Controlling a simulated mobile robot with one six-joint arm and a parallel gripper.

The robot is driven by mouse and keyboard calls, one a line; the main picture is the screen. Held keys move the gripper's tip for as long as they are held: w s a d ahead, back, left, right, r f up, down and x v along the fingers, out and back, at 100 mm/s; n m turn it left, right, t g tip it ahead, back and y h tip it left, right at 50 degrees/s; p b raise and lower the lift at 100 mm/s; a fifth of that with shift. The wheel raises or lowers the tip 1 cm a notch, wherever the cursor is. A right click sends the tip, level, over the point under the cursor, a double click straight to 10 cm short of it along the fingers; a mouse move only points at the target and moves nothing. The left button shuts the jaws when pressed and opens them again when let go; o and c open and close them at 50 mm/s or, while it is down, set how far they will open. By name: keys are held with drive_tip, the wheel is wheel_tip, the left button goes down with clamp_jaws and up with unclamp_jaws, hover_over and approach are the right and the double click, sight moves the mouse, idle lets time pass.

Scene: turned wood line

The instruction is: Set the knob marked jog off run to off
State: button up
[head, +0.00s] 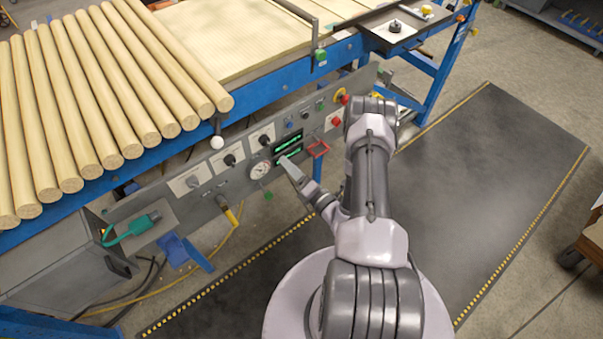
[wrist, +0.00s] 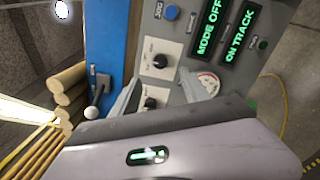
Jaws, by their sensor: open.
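The grey control panel (head: 150,195) carries a row of dark knobs on pale plates: a left knob (head: 192,181), a middle knob (head: 229,160) and a right knob (head: 263,139). Their markings are too small to read, so I cannot tell which is the jog off run knob. In the wrist view, one knob (wrist: 160,61) lies just beyond my fingertips, and another knob (wrist: 150,103) shows between the fingers, its plate partly hidden. A green-lit display (wrist: 209,27) reads "MODE OFF". My gripper (wrist: 160,76) is open and empty in front of the panel; it also shows in the head view (head: 284,163).
A second display (wrist: 240,34) reads "ON TRACK". A round gauge (head: 260,170), a blue button (wrist: 171,12), a red button (head: 336,121) and a red guard (head: 318,148) are nearby. A white-ball lever (head: 217,142) sticks out above the knobs. Wooden rods (head: 100,80) lie above.

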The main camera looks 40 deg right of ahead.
drive_tip(key=s, duration=0.6)
drive_tip(key=shift+s+p, duration=0.15)
drive_tip(key=shift+p, duration=0.3)
